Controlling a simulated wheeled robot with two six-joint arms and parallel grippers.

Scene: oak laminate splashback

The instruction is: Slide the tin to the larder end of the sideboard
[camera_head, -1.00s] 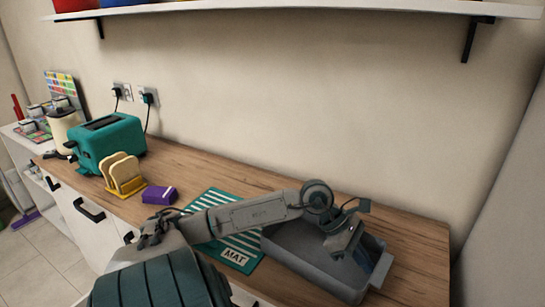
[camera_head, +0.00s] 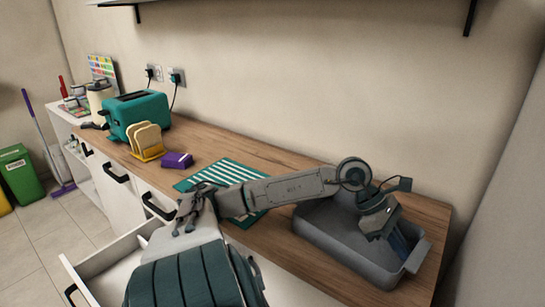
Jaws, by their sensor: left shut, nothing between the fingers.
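The tin is a grey, shallow, rectangular pan (camera_head: 340,243) with an end handle, on the wooden sideboard top (camera_head: 300,165) near its right end. A narrow strip of wood shows to its right. My left arm reaches over the top from the left. My left gripper (camera_head: 400,245) points down inside the tin, by its right end wall, and is shut with nothing held. Whether its fingertips touch the wall is hard to see. My right gripper is out of view.
A striped mat (camera_head: 222,173) lies left of the tin, partly behind my arm. Further left are a purple box (camera_head: 177,160), toast rack (camera_head: 148,140) and teal toaster (camera_head: 138,113). A drawer (camera_head: 110,255) stands open below. A pale upright surface (camera_head: 500,200) bounds the right.

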